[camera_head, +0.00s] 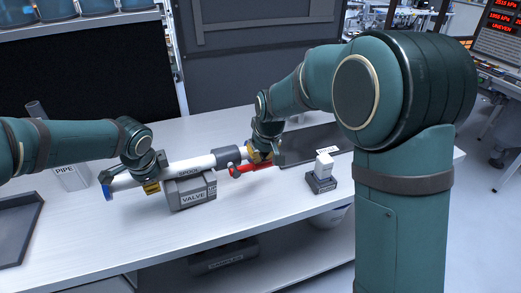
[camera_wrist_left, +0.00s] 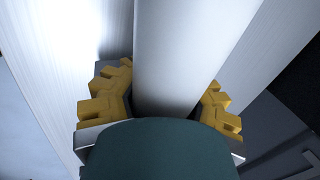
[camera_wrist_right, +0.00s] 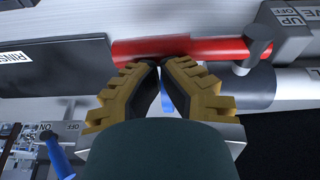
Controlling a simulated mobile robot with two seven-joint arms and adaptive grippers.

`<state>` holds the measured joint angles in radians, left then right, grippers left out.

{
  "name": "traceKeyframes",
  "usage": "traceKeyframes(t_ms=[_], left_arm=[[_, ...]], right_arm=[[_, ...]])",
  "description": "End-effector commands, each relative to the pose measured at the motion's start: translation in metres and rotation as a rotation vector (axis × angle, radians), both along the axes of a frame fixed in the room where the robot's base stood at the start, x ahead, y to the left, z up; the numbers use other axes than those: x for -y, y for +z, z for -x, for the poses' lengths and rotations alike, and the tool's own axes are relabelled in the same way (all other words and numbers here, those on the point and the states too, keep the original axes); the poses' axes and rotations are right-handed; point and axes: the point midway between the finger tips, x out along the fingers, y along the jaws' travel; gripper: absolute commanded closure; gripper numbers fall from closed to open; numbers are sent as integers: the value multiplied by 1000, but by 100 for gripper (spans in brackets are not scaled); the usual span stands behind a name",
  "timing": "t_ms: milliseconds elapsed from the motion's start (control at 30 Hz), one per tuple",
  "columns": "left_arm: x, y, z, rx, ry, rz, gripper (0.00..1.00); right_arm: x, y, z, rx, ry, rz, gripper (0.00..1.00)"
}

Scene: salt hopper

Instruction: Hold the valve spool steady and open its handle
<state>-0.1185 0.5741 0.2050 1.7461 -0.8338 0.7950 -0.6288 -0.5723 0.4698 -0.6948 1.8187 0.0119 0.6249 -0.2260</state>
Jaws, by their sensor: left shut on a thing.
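The valve spool (camera_head: 190,166) is a white tube lying across a grey block marked VALVE (camera_head: 192,191), with a blue left end and a grey collar at right. My left gripper (camera_head: 150,185) is shut around the tube left of the block; the left wrist view shows yellow fingers on both sides of the tube (camera_wrist_left: 178,55). The red handle (camera_head: 252,168) lies lengthwise near the spool's right end. My right gripper (camera_head: 262,156) is beside it. In the right wrist view its fingertips (camera_wrist_right: 160,65) are together at the edge of the red handle (camera_wrist_right: 185,47), with no handle between them.
A dark tray marked RINSE (camera_wrist_right: 50,70) lies right of the spool in the head view. A box marked PIPE (camera_head: 70,178) and a grey tray (camera_head: 18,228) are at left. The front tabletop is clear.

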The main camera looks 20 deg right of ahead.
Motion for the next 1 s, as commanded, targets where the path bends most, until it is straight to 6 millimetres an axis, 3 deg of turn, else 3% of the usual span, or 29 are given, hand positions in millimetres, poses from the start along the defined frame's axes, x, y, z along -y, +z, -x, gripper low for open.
traceKeyframes(t_ms=[167,400,700,1000], left_arm=[[-2,-3,1,-5,5,-2,100],[-2,-3,1,-5,3,-3,100],[-1,-2,1,-4,1,-3,100],[-1,-1,0,-3,1,-2,100]], right_arm=[[0,2,3,-12,3,1,100],[5,45,3,3,-1,-2,100],[14,106,21,4,1,-1,100],[19,134,30,2,-1,-1,100]])
